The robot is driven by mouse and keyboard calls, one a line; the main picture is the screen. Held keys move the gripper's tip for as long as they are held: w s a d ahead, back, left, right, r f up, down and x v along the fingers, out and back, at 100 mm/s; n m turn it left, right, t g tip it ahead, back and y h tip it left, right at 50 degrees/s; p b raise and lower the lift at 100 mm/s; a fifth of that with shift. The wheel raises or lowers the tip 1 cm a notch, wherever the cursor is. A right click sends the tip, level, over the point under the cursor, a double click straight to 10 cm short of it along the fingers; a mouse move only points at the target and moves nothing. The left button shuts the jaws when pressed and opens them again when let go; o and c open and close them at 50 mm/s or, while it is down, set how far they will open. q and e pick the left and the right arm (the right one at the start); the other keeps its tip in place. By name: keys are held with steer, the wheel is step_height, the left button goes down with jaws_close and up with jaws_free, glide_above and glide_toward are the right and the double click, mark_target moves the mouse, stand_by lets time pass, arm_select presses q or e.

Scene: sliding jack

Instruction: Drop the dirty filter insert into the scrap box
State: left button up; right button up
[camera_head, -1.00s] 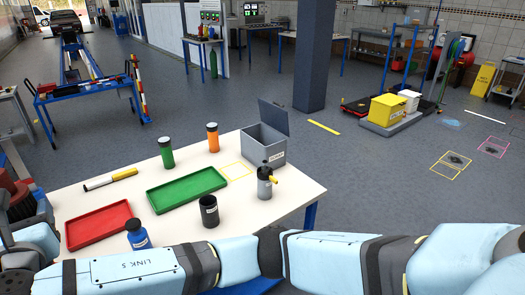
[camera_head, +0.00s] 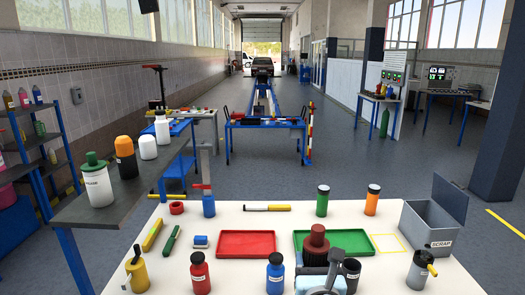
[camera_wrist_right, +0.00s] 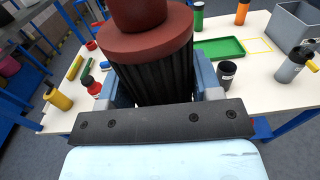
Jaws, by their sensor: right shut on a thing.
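The filter insert (camera_head: 316,243) has a dark red stepped cap and a black pleated body. My right gripper (camera_head: 318,264) is shut on it near the table's front edge, in front of the trays. In the right wrist view the insert (camera_wrist_right: 150,55) stands upright between the fingers of my right gripper (camera_wrist_right: 158,82). The grey scrap box (camera_head: 428,232) stands at the table's right end with its lid raised, to the right of the gripper and apart from it. The box also shows in the right wrist view (camera_wrist_right: 292,28). My left gripper is not in view.
A green tray (camera_head: 352,236) lies just behind the insert, a red tray (camera_head: 246,243) to its left. A black cup (camera_head: 351,272) and a grey bottle with a yellow spout (camera_head: 418,270) stand towards the box. Green and orange bottles (camera_head: 371,200) stand behind. Red and blue bottles (camera_head: 275,273) stand left.

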steer(key=s+d+f, duration=0.1)
steer(key=s+d, duration=0.1)
steer(key=d, duration=0.4)
steer(key=s+d+f, duration=0.1)
steer(key=s+d, duration=0.2)
steer(key=d, duration=0.3)
steer(key=shift+s+d+f+y, duration=0.2)
steer(key=shift+s+d+y, duration=0.1)
steer(key=shift+d, duration=0.05)
